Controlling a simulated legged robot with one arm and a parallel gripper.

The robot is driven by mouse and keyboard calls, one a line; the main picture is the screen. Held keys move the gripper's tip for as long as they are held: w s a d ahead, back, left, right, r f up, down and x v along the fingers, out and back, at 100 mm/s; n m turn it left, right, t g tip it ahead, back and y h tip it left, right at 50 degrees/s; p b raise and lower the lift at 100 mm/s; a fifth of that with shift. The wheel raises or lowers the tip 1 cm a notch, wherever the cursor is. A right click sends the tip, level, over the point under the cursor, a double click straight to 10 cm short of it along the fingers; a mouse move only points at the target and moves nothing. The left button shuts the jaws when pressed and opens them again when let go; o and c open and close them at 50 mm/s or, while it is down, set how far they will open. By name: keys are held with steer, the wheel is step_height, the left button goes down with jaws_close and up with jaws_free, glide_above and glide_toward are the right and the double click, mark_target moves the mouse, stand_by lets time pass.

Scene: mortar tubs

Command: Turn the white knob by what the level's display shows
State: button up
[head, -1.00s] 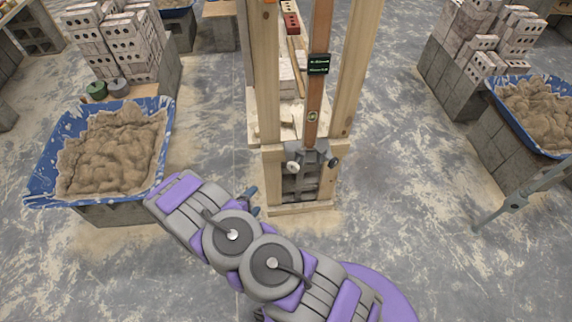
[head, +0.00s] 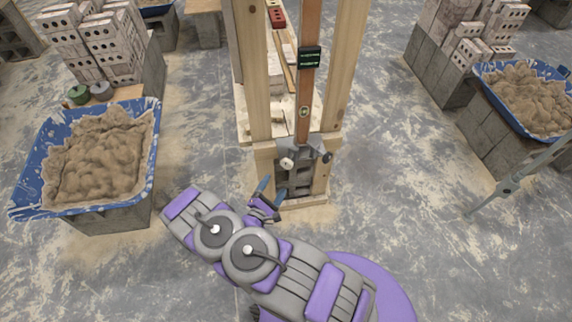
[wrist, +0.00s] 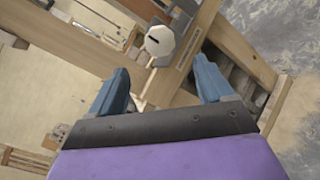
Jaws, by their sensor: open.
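The white knob (head: 286,163) is on the left of a grey bracket at the foot of a wooden frame. In the wrist view the white knob (wrist: 160,41) shows its round face with a dark slot, ahead of and between my fingertips. A dark knob (head: 327,157) is on the bracket's right. The upright wooden level (head: 307,90) carries a dark display (head: 309,57) with green marks too small to read. My gripper (head: 272,188) is open and empty, below and left of the white knob, apart from it. It also shows open in the wrist view (wrist: 166,72).
A blue mortar tub (head: 32,192) stands on blocks at left and another blue tub (head: 497,84) at right. Wooden posts (head: 347,60) rise around the level. A grey-green leg (head: 510,185) slants in at right. Floor between is open.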

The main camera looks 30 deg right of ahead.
mark_target(286, 166)
steer(key=b+x, duration=0.1)
steer(key=x, duration=1)
steer(key=shift+w+d, duration=0.2)
steer(key=shift+d, duration=0.15)
steer(key=shift+f, duration=0.1)
steer(key=c, duration=1)
